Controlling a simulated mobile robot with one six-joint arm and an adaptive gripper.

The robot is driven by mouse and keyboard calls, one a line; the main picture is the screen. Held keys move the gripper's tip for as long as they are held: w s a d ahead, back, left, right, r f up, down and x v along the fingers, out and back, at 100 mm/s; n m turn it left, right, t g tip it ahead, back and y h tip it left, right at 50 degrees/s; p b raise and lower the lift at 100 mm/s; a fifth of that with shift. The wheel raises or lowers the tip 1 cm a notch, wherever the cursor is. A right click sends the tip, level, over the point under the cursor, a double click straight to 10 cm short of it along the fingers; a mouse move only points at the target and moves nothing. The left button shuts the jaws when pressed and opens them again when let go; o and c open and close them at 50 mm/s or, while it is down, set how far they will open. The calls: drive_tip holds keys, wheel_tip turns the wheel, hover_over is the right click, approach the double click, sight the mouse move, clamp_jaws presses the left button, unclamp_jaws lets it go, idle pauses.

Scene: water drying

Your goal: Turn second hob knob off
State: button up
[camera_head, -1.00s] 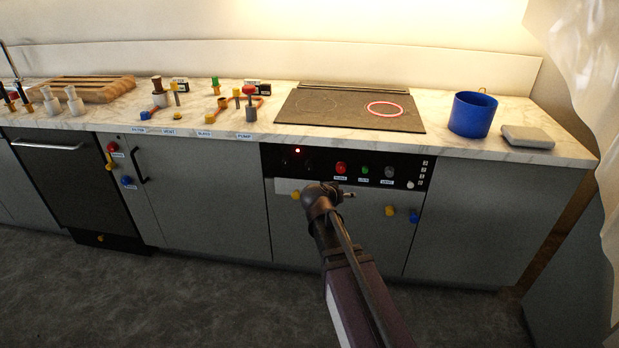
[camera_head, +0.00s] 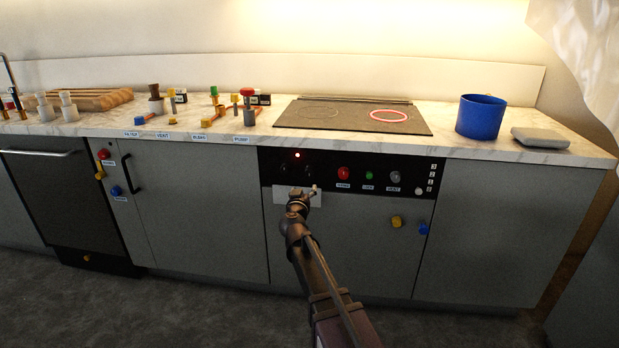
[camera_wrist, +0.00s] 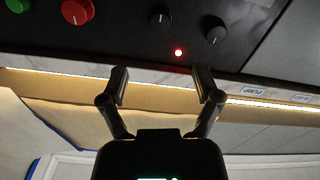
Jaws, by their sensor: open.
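Two black hob knobs, the left one (camera_head: 283,168) and the second one (camera_head: 308,170), sit on the black control panel with a lit red lamp (camera_head: 297,155) between and above them. In the wrist view, which is upside down, the second knob (camera_wrist: 160,19) is at the top middle and the first knob (camera_wrist: 214,30) to its right. My gripper (camera_wrist: 160,80) is open and empty, its fingertips apart from both knobs. In the head view my gripper (camera_head: 301,191) is in front of the panel, just below the knobs. The hob's right ring (camera_head: 389,115) glows red.
Red (camera_head: 343,173), green (camera_head: 369,175) and grey (camera_head: 395,176) controls lie right of the knobs. Yellow (camera_head: 397,221) and blue (camera_head: 423,228) knobs stick out below. A blue pot (camera_head: 481,117) stands on the counter right of the hob.

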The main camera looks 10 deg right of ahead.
sight(309, 173)
drive_tip(key=shift+w, duration=0.1)
idle(0.3)
drive_tip(key=x, duration=1.3)
drive_tip(key=shift+w+d, duration=0.1)
drive_tip(key=shift+w, duration=0.2)
clamp_jaws()
